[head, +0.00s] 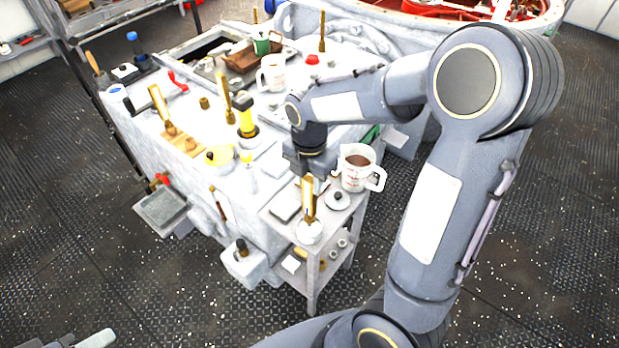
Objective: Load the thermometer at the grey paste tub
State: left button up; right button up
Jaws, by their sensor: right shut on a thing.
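My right gripper (307,172) points down over the small side stand, in front of the bench. It is shut on a gold-framed thermometer (308,197) with a pale face, held about upright. The thermometer's lower end meets a small round pale grey tub (309,232) at the stand's near corner, which I take for the paste tub. I cannot tell whether the end is inside the tub or just in front of or behind it. The fingertips are partly hidden. Grey parts at the bottom left edge look like part of my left gripper (78,340), mostly cut off.
Open floor lies left.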

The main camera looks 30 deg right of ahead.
pick_arm(q)
jog(key=shift+f+b, duration=0.4)
pick_arm(e)
jog(key=shift+f, duration=0.6)
dwell(1.2)
pick_arm(q)
jog(key=shift+r, duration=0.1)
pick_arm(e)
jog(key=shift+r, duration=0.1)
